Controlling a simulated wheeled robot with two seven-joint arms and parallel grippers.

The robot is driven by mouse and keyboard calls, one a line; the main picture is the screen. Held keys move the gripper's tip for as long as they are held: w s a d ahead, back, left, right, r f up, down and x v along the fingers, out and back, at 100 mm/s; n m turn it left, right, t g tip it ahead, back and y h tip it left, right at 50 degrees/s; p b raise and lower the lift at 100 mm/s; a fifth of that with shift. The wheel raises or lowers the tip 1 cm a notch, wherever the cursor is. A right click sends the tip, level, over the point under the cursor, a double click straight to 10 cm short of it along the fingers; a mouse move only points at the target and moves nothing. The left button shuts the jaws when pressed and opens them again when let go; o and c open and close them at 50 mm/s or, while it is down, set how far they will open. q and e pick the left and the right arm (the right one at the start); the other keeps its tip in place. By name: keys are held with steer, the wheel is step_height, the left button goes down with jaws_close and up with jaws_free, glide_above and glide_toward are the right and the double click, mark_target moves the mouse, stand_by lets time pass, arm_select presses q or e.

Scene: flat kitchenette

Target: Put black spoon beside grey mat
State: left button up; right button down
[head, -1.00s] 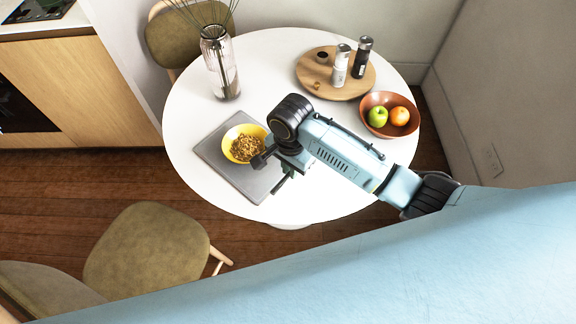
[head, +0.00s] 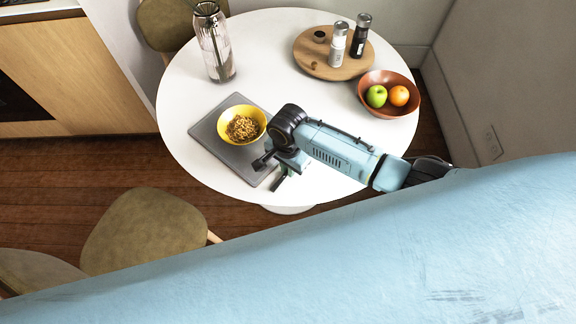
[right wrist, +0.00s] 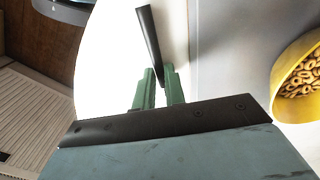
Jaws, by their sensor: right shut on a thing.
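The grey mat (head: 208,133) lies at the left front of the round white table, with a yellow bowl (head: 259,115) of cereal rings on it. My right gripper (head: 269,172) is at the mat's right front edge, just right of the bowl. In the right wrist view, the gripper (right wrist: 160,88) is shut on the black spoon (right wrist: 149,35), whose dark, thin length sticks out past the green fingertips. In that view the mat (right wrist: 228,50) lies to the right of the spoon. Whether the spoon touches the table is unclear. My left gripper is out of view.
The white table (head: 262,55) is clear in the middle. A glass vase (head: 214,45) stands at the back left, a wooden tray (head: 310,66) with shakers at the back right, and a fruit bowl (head: 393,108) on the right. A chair (head: 145,235) stands at the front left.

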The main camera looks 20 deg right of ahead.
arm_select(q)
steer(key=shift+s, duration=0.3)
arm_select(e)
steer(key=c, duration=1.5)
jaws_free()
steer(key=shift+f, duration=0.1)
steer(key=shift+o, duration=0.2)
